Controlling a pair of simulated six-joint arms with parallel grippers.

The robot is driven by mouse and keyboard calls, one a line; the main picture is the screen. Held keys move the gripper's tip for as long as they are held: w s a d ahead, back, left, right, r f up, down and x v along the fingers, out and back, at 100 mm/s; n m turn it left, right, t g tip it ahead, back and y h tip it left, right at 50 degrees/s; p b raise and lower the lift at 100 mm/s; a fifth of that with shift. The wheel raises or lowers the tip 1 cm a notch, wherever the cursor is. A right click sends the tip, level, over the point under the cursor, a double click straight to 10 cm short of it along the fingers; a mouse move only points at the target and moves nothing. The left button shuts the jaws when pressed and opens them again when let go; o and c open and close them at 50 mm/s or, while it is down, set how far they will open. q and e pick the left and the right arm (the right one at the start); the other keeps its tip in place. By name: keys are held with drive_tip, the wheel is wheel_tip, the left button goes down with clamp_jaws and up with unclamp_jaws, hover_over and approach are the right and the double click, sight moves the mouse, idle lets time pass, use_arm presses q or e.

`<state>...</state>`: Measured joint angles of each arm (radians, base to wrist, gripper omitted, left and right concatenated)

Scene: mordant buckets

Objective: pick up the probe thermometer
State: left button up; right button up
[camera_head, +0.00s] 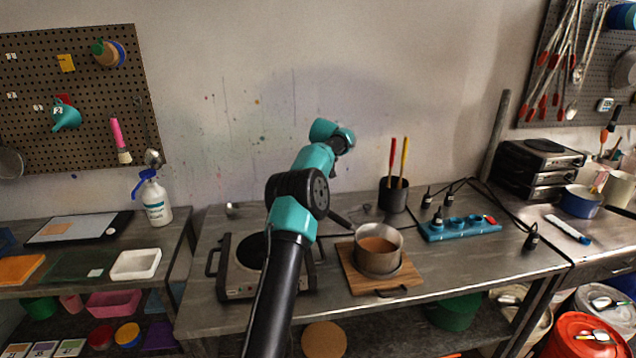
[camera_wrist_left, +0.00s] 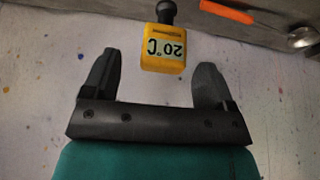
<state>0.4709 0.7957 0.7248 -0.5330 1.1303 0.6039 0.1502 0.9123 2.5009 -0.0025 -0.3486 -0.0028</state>
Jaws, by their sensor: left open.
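The probe thermometer is a yellow block with a "20°C" face (camera_wrist_left: 163,48) and a black knob on one end. It shows upside down in the left wrist view, top middle. My left gripper (camera_wrist_left: 158,62) is open and empty, with the thermometer lying ahead of and between its two dark fingers, not held. I cannot tell the exact distance. In the head view my left arm reaches up in front of the wall, and I cannot make out the thermometer there; the arm likely covers it. My right gripper is not in view.
A metal spoon (camera_head: 232,209) lies at the bench's back; in the wrist view an orange handle (camera_wrist_left: 228,12) is near it.

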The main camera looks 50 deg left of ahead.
use_arm(q)
drive_tip(key=shift+x, duration=2.35)
drive_tip(key=shift+s+a, duration=0.1)
drive_tip(key=shift+s, duration=0.05)
drive_tip(key=shift+c, duration=0.4)
drive_tip(key=c, duration=0.9)
drive_tip(key=shift+r, duration=0.1)
